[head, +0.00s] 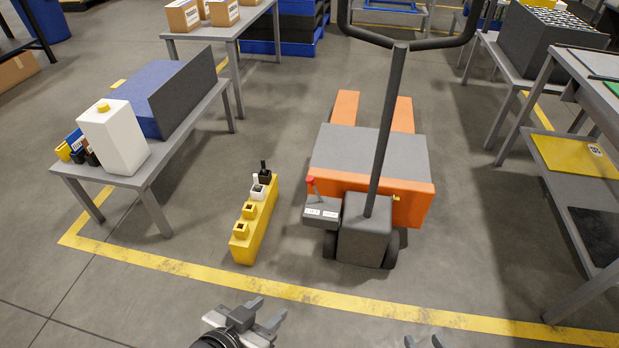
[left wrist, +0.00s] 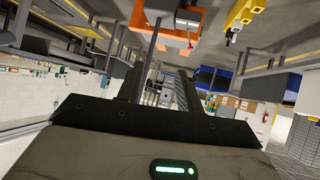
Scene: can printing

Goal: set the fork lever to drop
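The fork lever (head: 315,188) is a thin dark stick with a red knob. It rises from a small grey control box (head: 322,212) with white labels, too small to read, on the left side of the pallet truck (head: 372,155). The truck is orange and grey with a tall dark handle (head: 385,130). It also shows near the top of the left wrist view (left wrist: 173,22). My left gripper (head: 265,312) is open and empty, in front of the truck and apart from the lever. My right gripper (head: 424,342) shows only its spread fingertips at the bottom edge.
A yellow block with holders (head: 252,232) stands on the floor left of the truck. A table (head: 140,180) with a white canister (head: 115,138) is at left, and a shelf cart (head: 575,165) at right. The floor before the truck is clear, crossed by a yellow line.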

